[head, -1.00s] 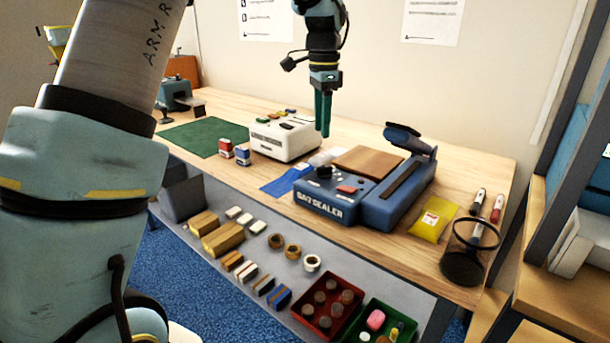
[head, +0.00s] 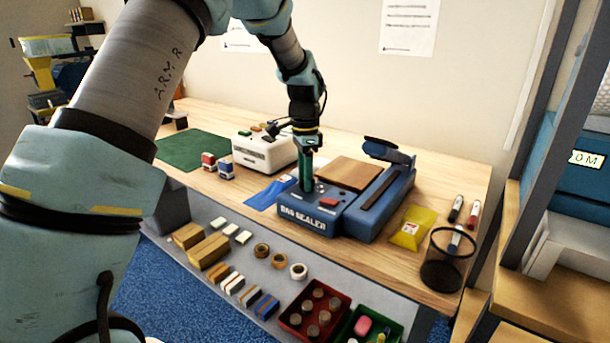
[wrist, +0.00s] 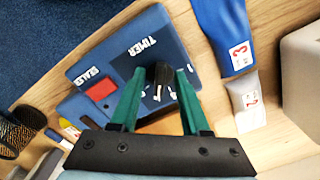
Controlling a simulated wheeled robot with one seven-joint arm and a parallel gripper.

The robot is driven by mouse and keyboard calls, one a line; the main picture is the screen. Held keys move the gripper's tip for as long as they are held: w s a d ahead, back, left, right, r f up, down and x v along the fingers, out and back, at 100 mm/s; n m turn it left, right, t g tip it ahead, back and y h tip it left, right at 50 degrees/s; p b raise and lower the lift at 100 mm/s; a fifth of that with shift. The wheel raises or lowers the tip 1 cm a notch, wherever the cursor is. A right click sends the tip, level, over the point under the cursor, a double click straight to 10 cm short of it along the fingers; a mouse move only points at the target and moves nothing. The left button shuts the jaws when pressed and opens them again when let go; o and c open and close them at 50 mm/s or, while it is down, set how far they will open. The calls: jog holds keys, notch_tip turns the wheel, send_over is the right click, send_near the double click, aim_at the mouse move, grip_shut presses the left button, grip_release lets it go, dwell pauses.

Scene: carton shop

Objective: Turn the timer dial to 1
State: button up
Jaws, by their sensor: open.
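The blue bag sealer (head: 310,218) stands on the wooden bench. Its black timer dial (wrist: 158,73) shows in the wrist view below the word TIMER, with white numbers partly visible around it. I cannot read clearly which number the dial points at. My gripper (wrist: 159,80) is open, with one green fingertip on each side of the dial. I cannot tell whether either finger touches it. In the head view my gripper (head: 306,178) points down at the sealer's control panel, and the fingers hide the dial.
A red button (wrist: 101,90) sits beside the dial on the same panel. A white machine (head: 264,150) and blue and grey numbered packets (wrist: 238,65) lie close by.

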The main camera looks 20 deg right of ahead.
grip_shut()
dwell(0.3)
dwell(0.3)
